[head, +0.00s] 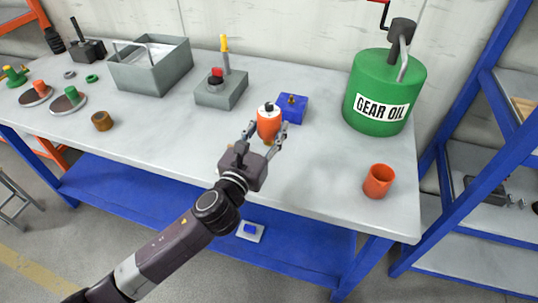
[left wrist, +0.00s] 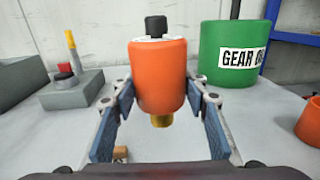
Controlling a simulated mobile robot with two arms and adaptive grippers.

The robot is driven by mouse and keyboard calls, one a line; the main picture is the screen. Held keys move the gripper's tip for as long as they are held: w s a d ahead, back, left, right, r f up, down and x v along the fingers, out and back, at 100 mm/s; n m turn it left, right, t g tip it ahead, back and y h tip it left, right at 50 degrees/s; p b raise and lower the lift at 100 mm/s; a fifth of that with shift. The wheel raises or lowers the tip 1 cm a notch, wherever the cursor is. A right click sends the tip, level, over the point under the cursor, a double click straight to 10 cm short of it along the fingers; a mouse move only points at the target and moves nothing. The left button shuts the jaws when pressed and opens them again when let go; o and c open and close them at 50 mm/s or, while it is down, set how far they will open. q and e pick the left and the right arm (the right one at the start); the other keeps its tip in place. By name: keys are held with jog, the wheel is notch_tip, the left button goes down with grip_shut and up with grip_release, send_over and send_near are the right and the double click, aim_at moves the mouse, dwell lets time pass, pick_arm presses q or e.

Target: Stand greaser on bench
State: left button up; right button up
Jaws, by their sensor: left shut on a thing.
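The greaser (head: 268,123) is an orange cylinder with a white top, a black cap and a brass-coloured lower end. My left gripper (head: 265,135) is shut on it near the back middle of the bench (head: 325,165). In the left wrist view the greaser (left wrist: 158,78) is upright between the two blue finger pads, cap up and brass end down. It looks held above the bench top, but the exact gap under it cannot be told. My right gripper is not in view.
A blue block (head: 293,108) is close behind and right of the greaser. A grey switch box (head: 221,93) and a grey tray (head: 151,80) stand left. A green gear oil drum (head: 380,85) and an orange cup (head: 379,181) stand right. Front bench space is clear.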

aim_at(269, 141)
pick_arm(q)
notch_tip(269, 141, down, 5)
jog(key=shift+r+b, duration=0.1)
jog(key=shift+b, duration=0.45)
notch_tip(269, 141, down, 3)
jog(key=shift+r+b, duration=0.1)
jog(key=shift+b, duration=0.5)
jog(key=shift+f, duration=0.55)
jog(key=shift+f, duration=0.2)
jog(key=o, duration=1.3)
jog(key=shift+o, duration=0.2)
